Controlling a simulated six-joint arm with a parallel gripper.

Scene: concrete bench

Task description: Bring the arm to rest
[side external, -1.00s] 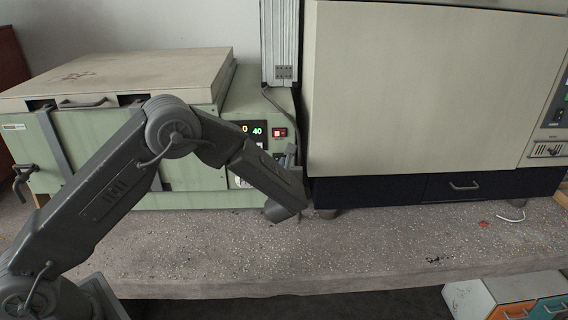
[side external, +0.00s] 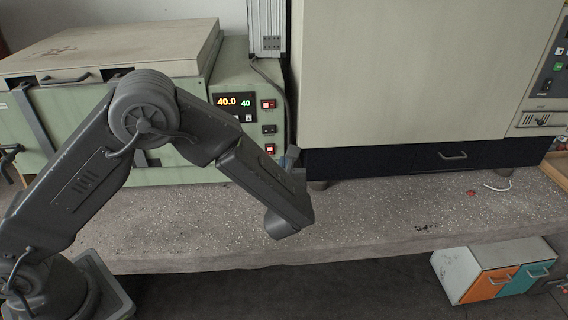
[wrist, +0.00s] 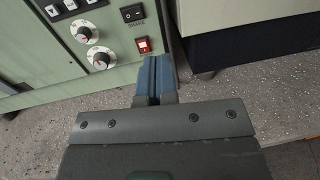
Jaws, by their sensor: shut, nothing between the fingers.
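My gripper (side external: 291,158) shows in the side external view only as a small bluish tip behind my wrist, over the bench in front of the gap between two machines. In the wrist view its blue fingers (wrist: 155,80) are together, with nothing between them. They point toward the bottom corner of the green machine. My arm is bent at the elbow, with the forearm sloping down to the right. The wrist hides part of the gripper in the side external view.
The green machine (side external: 190,165) with lit displays stands at the left. A large beige cabinet (side external: 400,75) stands at the right. The speckled bench (side external: 370,215) is mostly clear in front, with a small red bit (side external: 471,193). A drawer unit (side external: 490,272) stands below its front edge.

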